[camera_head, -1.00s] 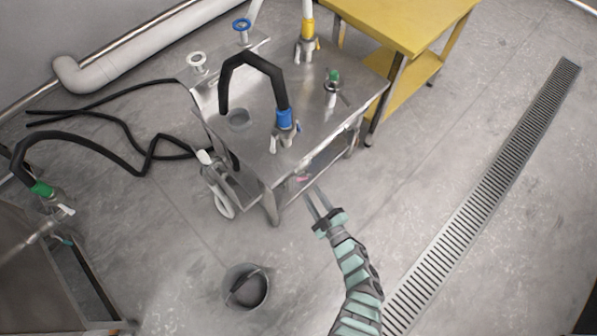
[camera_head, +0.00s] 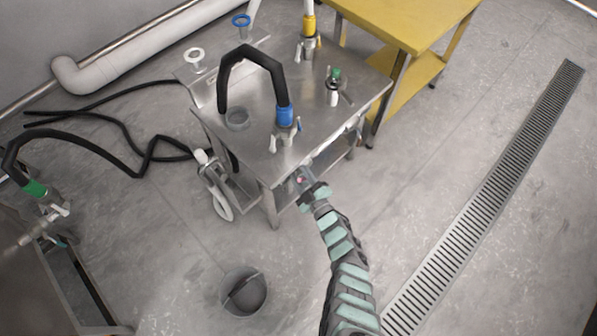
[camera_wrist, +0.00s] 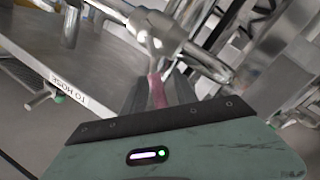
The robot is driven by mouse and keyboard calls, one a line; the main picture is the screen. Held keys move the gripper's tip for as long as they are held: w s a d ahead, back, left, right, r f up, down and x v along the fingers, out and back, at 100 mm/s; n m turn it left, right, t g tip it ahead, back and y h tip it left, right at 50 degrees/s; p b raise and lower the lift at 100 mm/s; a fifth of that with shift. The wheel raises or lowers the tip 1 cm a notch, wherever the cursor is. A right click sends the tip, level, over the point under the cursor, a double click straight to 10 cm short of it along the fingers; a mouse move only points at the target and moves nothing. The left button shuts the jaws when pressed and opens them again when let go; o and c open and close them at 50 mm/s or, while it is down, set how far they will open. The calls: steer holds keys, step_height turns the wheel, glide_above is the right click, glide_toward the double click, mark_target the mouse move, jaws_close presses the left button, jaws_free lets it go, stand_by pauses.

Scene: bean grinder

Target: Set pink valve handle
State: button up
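The pink valve handle (camera_wrist: 157,90) is a small pink lever on metal pipework under the steel table. In the wrist view it lies between my gripper's two dark fingers, below a metal pipe joint. In the head view only a bit of pink (camera_head: 301,179) shows at the table's front side. My gripper (camera_wrist: 160,95) reaches in at that side, and its fingertips are largely hidden in the head view. The fingers stand close on both sides of the handle. I cannot tell whether they press on it.
The steel table (camera_head: 205,92) carries a black hose with a blue coupling (camera_head: 284,117), a yellow-collared valve (camera_head: 309,27) and a green-topped valve (camera_head: 334,76). A yellow table (camera_head: 400,20) stands behind. A bucket (camera_head: 243,291) is on the floor, which is otherwise open at right.

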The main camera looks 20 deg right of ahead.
jaws_close()
stand_by(1.3)
